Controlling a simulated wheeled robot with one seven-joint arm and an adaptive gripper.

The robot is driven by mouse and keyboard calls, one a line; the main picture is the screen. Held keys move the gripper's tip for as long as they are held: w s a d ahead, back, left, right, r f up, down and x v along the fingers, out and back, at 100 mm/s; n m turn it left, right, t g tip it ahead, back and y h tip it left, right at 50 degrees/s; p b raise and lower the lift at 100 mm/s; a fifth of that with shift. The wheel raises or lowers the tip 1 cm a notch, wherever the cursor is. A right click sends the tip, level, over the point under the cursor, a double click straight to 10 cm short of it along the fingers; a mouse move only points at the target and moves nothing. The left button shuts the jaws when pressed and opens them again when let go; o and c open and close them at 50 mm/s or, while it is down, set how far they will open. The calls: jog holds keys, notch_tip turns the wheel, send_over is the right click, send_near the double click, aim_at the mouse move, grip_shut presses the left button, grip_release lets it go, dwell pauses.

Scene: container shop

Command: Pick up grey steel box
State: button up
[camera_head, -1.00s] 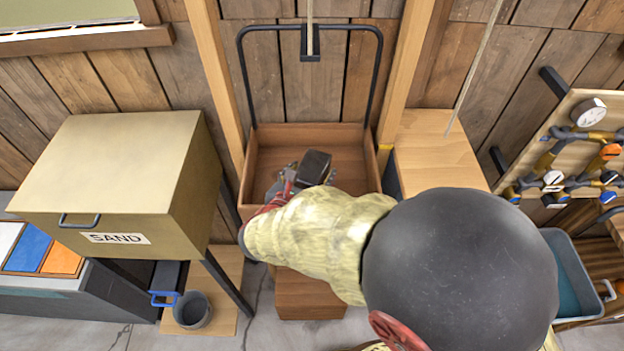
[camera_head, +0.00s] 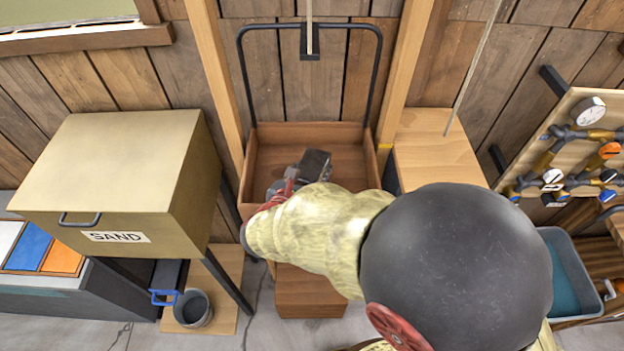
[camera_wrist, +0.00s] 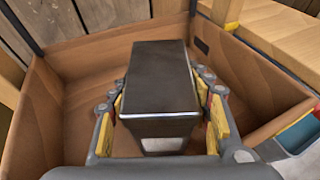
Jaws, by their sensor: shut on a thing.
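The grey steel box (camera_wrist: 160,85) is a dark grey block with a pale patch low on its near face. In the wrist view it sits between the fingers of my gripper (camera_wrist: 160,130), with yellow pads on both sides. My gripper is shut on it. In the head view the box (camera_head: 316,164) shows as a dark top inside the open wooden tray (camera_head: 262,152), beside my gripper (camera_head: 291,178). My arm hides part of the tray and gripper. I cannot tell whether the box touches the tray floor.
The tray has a black wire handle (camera_head: 243,70). A tan sand bin (camera_head: 120,170) stands left, with a grey bucket (camera_head: 192,309) below it. A wooden block (camera_head: 435,145) is right of the tray. Tools hang on a board (camera_head: 575,105) at far right.

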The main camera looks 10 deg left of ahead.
jog(key=shift+r, duration=0.1)
grip_shut()
